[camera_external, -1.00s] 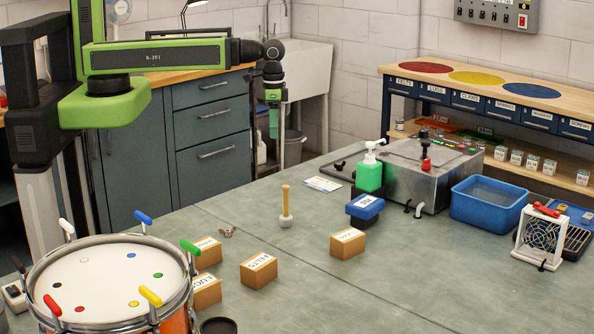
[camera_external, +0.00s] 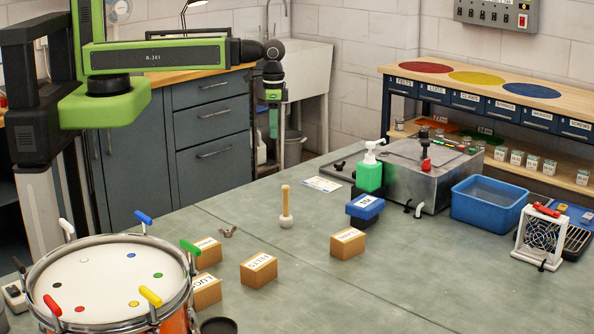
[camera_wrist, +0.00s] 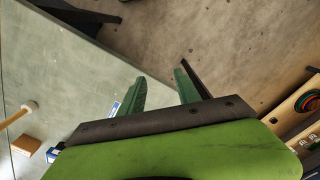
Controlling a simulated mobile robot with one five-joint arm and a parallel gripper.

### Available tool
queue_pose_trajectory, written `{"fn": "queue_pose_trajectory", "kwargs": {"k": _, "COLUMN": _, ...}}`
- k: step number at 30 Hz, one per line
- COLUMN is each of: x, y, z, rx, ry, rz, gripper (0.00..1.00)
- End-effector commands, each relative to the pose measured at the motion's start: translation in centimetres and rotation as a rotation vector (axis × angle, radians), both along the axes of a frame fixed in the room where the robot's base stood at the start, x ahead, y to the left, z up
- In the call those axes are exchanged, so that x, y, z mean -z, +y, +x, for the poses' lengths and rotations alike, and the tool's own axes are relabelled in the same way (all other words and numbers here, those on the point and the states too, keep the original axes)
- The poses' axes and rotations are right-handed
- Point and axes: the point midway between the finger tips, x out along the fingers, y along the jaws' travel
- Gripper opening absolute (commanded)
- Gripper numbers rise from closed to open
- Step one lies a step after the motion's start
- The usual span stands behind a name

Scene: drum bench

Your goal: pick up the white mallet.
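A mallet (camera_external: 286,210) with a pale wooden handle and an off-white head stands upright, head down, on the grey bench. In the wrist view the mallet (camera_wrist: 29,106) is at the left edge, well to the side of the fingers. My gripper (camera_external: 273,134) hangs fingers down, high and beyond the bench's far edge, apart from the mallet. In the wrist view my gripper (camera_wrist: 160,78) has its two green fingers spread, with nothing between them.
A drum (camera_external: 100,285) with several coloured handles, one white (camera_external: 67,228), is at the front left. Cardboard boxes (camera_external: 259,270) stand near the mallet. A blue box (camera_external: 365,207), green bottle (camera_external: 369,176) and blue bin (camera_external: 488,203) are to the right. Bare bench surrounds the mallet.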

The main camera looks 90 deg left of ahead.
Motion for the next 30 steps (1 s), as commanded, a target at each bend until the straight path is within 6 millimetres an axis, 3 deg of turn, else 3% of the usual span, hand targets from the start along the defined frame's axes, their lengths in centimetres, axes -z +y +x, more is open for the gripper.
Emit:
{"fn": "queue_pose_trajectory", "kwargs": {"k": 14, "x": 0.0, "y": 0.0, "z": 0.0, "rx": 0.0, "ry": 0.0, "rz": 0.0, "gripper": 0.39}}
{"fn": "queue_pose_trajectory", "kwargs": {"k": 19, "x": 0.0, "y": 0.0, "z": 0.0, "rx": 0.0, "ry": 0.0, "rz": 0.0, "gripper": 0.55}}
{"fn": "queue_pose_trajectory", "kwargs": {"k": 27, "x": 0.0, "y": 0.0, "z": 0.0, "rx": 0.009, "ry": 0.0, "rz": 0.0, "gripper": 0.55}}
{"fn": "queue_pose_trajectory", "kwargs": {"k": 30, "x": 0.0, "y": 0.0, "z": 0.0, "rx": 0.089, "ry": 0.0, "rz": 0.0, "gripper": 0.55}}
